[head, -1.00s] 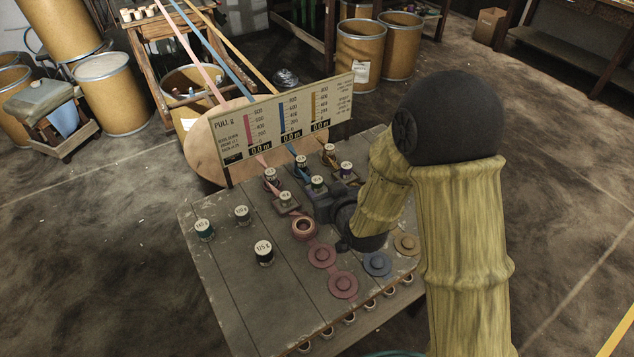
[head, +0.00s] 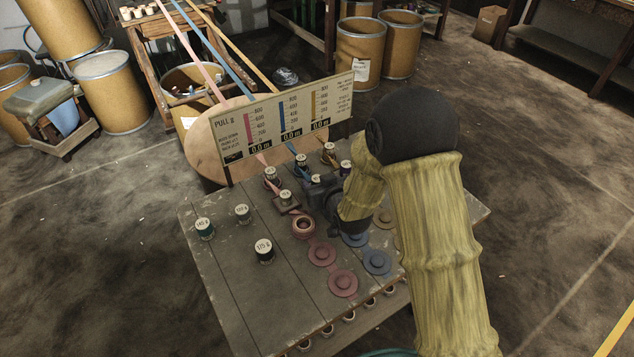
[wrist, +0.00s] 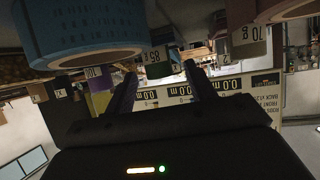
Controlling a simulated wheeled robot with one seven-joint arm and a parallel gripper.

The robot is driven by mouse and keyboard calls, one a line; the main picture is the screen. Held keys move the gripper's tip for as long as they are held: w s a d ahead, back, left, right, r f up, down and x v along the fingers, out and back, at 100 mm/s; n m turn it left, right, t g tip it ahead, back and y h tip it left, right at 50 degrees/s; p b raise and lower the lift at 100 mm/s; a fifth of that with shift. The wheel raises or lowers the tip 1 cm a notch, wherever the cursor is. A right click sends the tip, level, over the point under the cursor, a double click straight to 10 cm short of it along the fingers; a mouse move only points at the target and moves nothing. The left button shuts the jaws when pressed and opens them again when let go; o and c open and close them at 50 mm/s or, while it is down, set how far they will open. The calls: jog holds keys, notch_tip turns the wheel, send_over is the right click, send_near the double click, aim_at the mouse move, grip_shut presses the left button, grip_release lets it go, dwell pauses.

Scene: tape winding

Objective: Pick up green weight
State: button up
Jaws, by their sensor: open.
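A green weight labelled 85 g (wrist: 158,58) shows upside down in the wrist view, between and just beyond my fingertips. In the head view its top (head: 316,180) stands on the table, partly hidden by my gripper. My gripper (wrist: 163,80) is open, a dark finger on each side of that weight's line, with nothing held. In the head view my gripper (head: 320,200) is low over the table, close in front of the weight. Contact cannot be told.
A teal weight (head: 204,230), a dark weight (head: 242,214) and a black 175 g weight (head: 264,252) stand at the table's left. The gauge board (head: 285,122) rises behind the small weights. Red discs (head: 322,254) and blue discs (head: 377,262) lie in front.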

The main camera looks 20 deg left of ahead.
jog(key=shift+c, duration=0.2)
dwell(0.3)
jog(key=c, duration=1)
jog(key=shift+r, duration=0.1)
jog(key=shift+c, duration=0.2)
notch_tip(320, 180, up, 10)
jog(key=shift+p, duration=0.45)
